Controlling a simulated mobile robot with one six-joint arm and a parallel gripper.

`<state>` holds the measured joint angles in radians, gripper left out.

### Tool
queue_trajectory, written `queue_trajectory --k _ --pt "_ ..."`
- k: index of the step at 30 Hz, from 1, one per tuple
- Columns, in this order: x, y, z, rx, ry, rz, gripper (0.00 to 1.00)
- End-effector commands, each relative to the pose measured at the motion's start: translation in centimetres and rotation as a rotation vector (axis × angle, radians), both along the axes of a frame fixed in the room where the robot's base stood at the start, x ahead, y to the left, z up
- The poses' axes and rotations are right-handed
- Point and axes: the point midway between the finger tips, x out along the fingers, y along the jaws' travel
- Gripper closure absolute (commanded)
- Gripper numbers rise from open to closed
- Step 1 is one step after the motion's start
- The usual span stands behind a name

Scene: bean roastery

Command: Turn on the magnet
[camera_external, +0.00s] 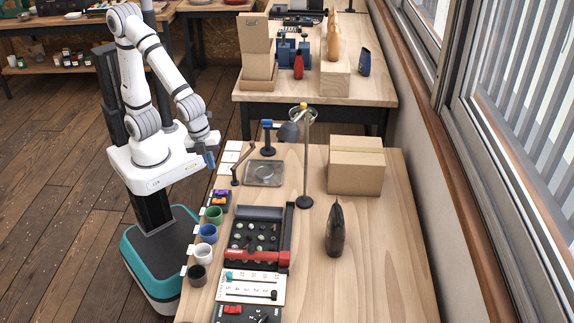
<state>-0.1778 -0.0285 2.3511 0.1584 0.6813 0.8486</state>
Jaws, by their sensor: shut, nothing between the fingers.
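My gripper (209,159), with blue fingers, is shut and empty. It hangs near the table's left edge, left of the glass-topped plate. No part is clearly recognisable as the magnet. A black tray (241,212) with several small green and dark pieces lies on the table, with a red bar (262,256) along its near side. A white panel (250,281) with slider tracks, a teal knob and a dark knob lies nearer the camera. A black box (255,314) with a red switch (232,309) is cut off at the bottom edge. The switch's state is unclear. My gripper is well away from these.
Green, blue, white and black cups (208,233) line the table's left edge. A lamp on a tall stand (305,165), a cardboard box (356,170) and a dark pointed object (335,232) stand on the table. The table's right front is clear.

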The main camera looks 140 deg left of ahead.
Motion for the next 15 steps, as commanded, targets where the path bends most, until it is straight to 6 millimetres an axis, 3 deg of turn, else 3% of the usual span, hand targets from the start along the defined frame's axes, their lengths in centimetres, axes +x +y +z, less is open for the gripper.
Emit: queue_trajectory --k 7,15 --pt "0.1 0.2 -1.5 -0.001 0.003 0.001 1.00" --pt "0.7 0.9 -7.1 -0.001 0.006 0.003 1.00"
